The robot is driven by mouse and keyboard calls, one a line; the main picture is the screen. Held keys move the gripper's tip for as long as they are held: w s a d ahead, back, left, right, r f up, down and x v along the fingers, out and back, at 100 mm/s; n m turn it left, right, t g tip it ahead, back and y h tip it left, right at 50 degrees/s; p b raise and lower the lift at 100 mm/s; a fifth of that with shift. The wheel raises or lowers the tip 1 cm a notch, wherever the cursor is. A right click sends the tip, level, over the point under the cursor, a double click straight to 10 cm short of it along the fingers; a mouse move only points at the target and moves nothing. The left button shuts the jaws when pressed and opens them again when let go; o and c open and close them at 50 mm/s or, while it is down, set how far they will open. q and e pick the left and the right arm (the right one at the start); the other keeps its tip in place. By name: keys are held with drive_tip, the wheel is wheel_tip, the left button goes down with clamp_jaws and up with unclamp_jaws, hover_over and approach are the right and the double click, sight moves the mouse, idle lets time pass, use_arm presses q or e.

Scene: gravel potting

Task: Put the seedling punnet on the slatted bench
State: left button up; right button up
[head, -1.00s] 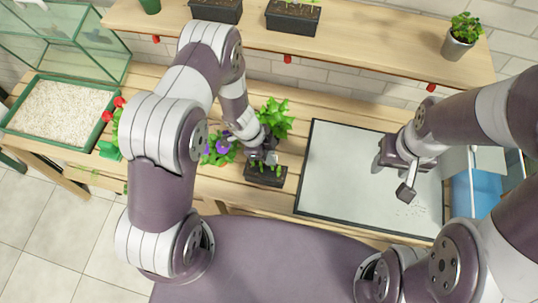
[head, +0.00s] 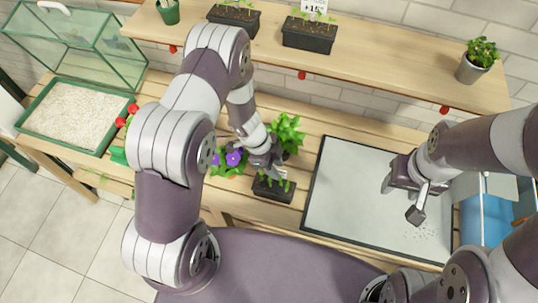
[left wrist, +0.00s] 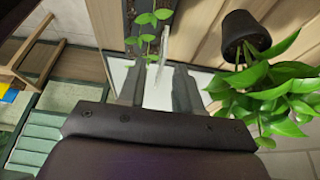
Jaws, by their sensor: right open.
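The seedling punnet (head: 273,189), a small dark box with green seedlings, stands upright on the slatted bench (head: 318,120), left of the framed tray. In the left wrist view the punnet (left wrist: 128,30) shows as a dark strip of soil with seedlings and a thin white label, just beyond my fingers. My left gripper (head: 272,171) is at the punnet's back edge in the head view. Its fingers (left wrist: 158,88) look apart in the left wrist view; the arm partly hides the contact area. My right gripper (head: 402,199) is open and empty above the tray.
A black-framed pale tray (head: 345,185) lies right of the punnet. A leafy potted plant (head: 287,132) and purple flowers (head: 233,160) stand close behind and left. A shelf (head: 370,65) with pots is at the back. A gravel box (head: 70,115) stands far left.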

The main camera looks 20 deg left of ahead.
use_arm(q)
drive_tip(key=w+a+r+n+t+y, duration=0.2)
drive_tip(key=a+r+n, duration=0.3)
drive_tip(key=r, duration=0.5)
drive_tip(key=w+a+r+n+t+y, duration=0.1)
drive_tip(key=a+r+n+t+y, duration=0.3)
drive_tip(key=r, duration=0.5)
drive_tip(key=s+d+r+n+g+h, duration=0.1)
drive_tip(key=s+r+n+g, duration=0.3)
drive_tip(key=s+n, duration=0.5)
drive_tip(key=s+p, duration=0.1)
drive_tip(key=s, duration=0.2)
drive_tip(key=shift+s+r, duration=0.3)
drive_tip(key=shift+s, duration=0.1)
